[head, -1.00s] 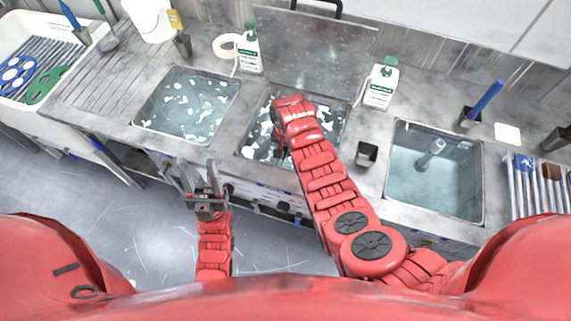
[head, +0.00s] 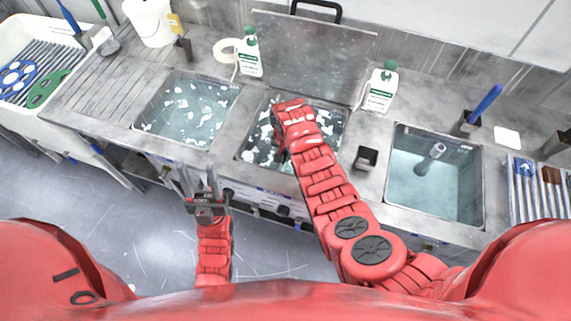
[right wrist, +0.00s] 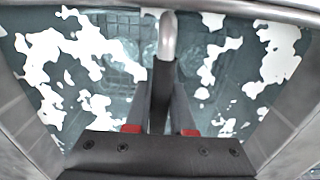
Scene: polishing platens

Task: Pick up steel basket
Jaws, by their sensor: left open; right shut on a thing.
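The steel basket (right wrist: 122,24) shows in the right wrist view as wire mesh under the foamy water of the middle sink (head: 243,152). Its pale metal handle (right wrist: 168,38) stands up between my right fingers. My right gripper (right wrist: 163,75) is shut on this handle, inside the sink opening. In the head view my right arm and the foam hide most of the basket and the fingertips. My left gripper (head: 197,182) is open and empty, in front of the counter edge below the left sink.
A foamy left sink (head: 187,110) and a clear-water right sink (head: 437,175) flank the middle one. A raised metal lid (head: 313,55) stands behind it. White bottles (head: 249,57) (head: 381,90) and a small dark cup (head: 366,158) stand on the counter nearby.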

